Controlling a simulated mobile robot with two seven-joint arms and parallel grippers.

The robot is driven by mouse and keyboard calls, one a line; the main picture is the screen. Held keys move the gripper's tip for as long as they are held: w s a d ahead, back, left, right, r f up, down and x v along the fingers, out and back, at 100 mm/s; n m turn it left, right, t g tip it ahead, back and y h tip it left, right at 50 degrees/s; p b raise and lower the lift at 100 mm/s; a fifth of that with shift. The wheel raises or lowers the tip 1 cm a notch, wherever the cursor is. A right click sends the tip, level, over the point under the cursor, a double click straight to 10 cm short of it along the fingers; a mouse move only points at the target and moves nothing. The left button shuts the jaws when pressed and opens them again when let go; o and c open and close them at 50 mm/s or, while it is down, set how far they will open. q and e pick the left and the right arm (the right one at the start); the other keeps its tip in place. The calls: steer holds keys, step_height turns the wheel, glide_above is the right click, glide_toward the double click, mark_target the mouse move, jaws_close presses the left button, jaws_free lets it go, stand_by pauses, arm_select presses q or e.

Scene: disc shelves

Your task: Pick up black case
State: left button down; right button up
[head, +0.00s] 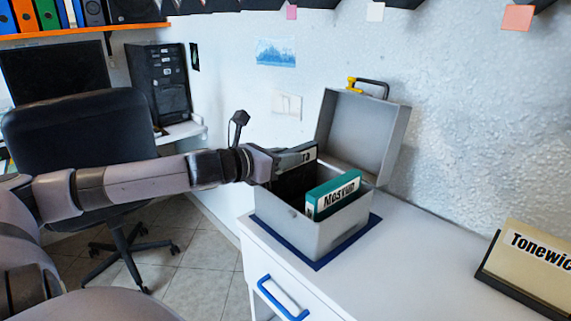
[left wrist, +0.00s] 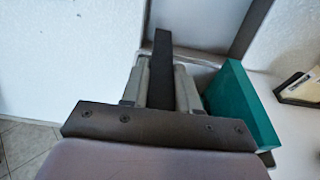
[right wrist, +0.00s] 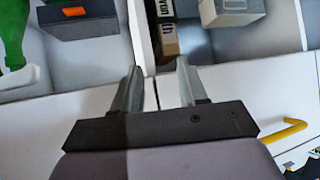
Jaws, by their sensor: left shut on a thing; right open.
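The black case (head: 297,157), with a pale label reading "ra", is at the left side of an open grey box (head: 283,213). My left gripper (head: 272,165) is shut on its upper edge. In the left wrist view the black case (left wrist: 163,48) stands between the two fingers of the left gripper (left wrist: 161,80). Whether its lower end is inside the box or clear of it cannot be told. A teal case (head: 333,196) labelled "Mesvun" stands in the box beside it. My right gripper (right wrist: 158,75) is open and empty in the right wrist view.
The box's raised lid (head: 365,130) stands behind. The box sits on a blue mat (head: 318,264) on a white cabinet (head: 410,265). A beige "Tonewic" case (head: 535,262) stands at right. A dark chair (head: 80,150) is at left. Below my right gripper are compartments with small boxes (right wrist: 168,42).

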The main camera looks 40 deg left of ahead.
arm_select(q)
step_height(320, 180, up, 10)
steer(key=p, duration=0.6)
steer(key=shift+f, duration=0.15)
step_height(320, 180, up, 8)
steer(key=p, duration=0.6)
steer(key=shift+f, duration=0.15)
